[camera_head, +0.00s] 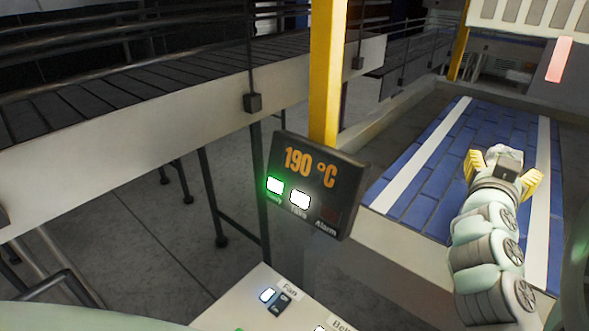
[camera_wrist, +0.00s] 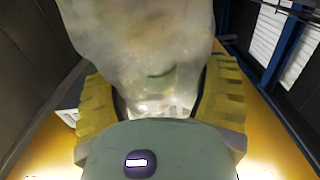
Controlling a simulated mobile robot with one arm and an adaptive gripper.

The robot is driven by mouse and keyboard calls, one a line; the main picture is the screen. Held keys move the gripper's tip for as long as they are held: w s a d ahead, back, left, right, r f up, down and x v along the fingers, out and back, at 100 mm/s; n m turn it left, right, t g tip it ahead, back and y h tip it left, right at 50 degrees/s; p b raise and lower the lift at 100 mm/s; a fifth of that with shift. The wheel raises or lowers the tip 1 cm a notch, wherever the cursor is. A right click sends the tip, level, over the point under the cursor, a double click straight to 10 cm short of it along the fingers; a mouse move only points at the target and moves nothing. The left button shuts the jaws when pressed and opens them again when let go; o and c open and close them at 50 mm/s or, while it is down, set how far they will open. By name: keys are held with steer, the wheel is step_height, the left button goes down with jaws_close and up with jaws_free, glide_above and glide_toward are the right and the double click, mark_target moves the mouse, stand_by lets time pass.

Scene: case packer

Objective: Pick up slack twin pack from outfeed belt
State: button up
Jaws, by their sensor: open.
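A pale, translucent, wrinkled pack (camera_wrist: 145,45) fills the upper middle of the wrist view. In the head view a small pale part of the pack (camera_head: 506,153) shows just beyond my gripper (camera_head: 504,168). My gripper is over the blue outfeed belt (camera_head: 415,203), with its yellow fingers spread. In the wrist view my gripper (camera_wrist: 160,95) is open, with one yellow finger on either side of the pack's near end. Dark gaps show beside the pack near the fingers. Whether the pack rests on the belt, and whether it is a twin pack, I cannot tell.
A display reading 190 °C (camera_head: 312,185) hangs by a yellow post (camera_head: 327,75), left of the belt. A control panel (camera_head: 250,310) labelled Fan is at the bottom. A roller conveyor (camera_head: 150,80) runs at upper left. A red light (camera_head: 559,60) is at upper right.

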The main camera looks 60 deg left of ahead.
mark_target(506, 152)
steer(key=shift+p+x, duration=0.65)
steer(key=shift+x, duration=0.9)
steer(key=shift+c, duration=0.2)
jaws_close()
